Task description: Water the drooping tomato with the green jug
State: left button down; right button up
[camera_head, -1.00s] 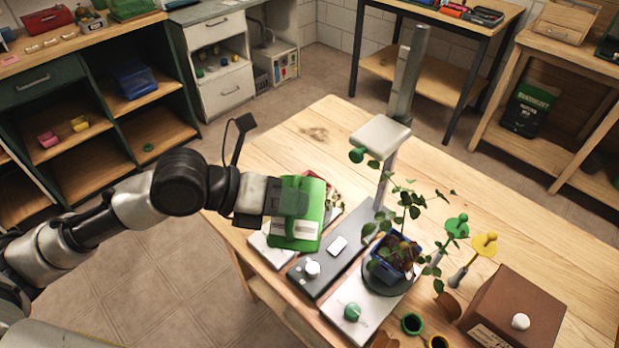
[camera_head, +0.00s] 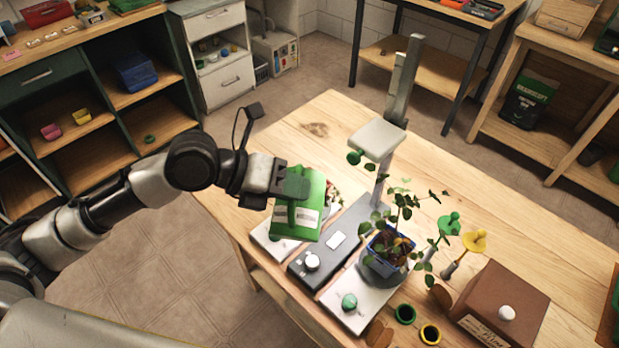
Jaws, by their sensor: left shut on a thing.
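My left gripper (camera_head: 285,186) is shut on a green container (camera_head: 309,191) with white labels. It holds the container over the left part of the device on the table. I see no clear spout or handle on it, so I cannot tell whether it is the jug. A leafy plant (camera_head: 405,199) stands in a blue pot (camera_head: 376,249) on a dark round plate (camera_head: 375,278), to the right of the container. Some of its stems hang over the pot's side. The container and the plant are apart. My right gripper is not in view.
A post with a pale head (camera_head: 377,139) stands behind the plant. A grey panel (camera_head: 322,262) with a white knob lies below the container. Green (camera_head: 449,224) and yellow (camera_head: 475,240) markers and a brown box (camera_head: 505,300) are at right. The table's back (camera_head: 320,110) is clear.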

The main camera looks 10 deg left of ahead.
aim_at(298, 170)
pick_arm(q)
jog(key=shift+w+r+n+g+p, duration=0.4)
jog(key=shift+w+r+p, duration=0.3)
jog(key=shift+p, duration=0.6)
jog(key=shift+w+r, duration=0.15)
jog(key=shift+w, duration=0.65)
jog(key=shift+s+r+g, duration=0.1)
jog(key=shift+s+g, duration=0.1)
jog(key=shift+g, duration=0.1)
jog(key=shift+s, duration=0.1)
jog(key=shift+n, duration=0.3)
jog(key=shift+w+r+n+g+p, duration=0.2)
jog(key=shift+w+r+g, duration=0.1)
jog(key=shift+w, duration=0.2)
jog(key=shift+w+r+n+g+p, duration=0.2)
jog(key=shift+w+r+g, duration=0.1)
jog(key=shift+w, duration=0.2)
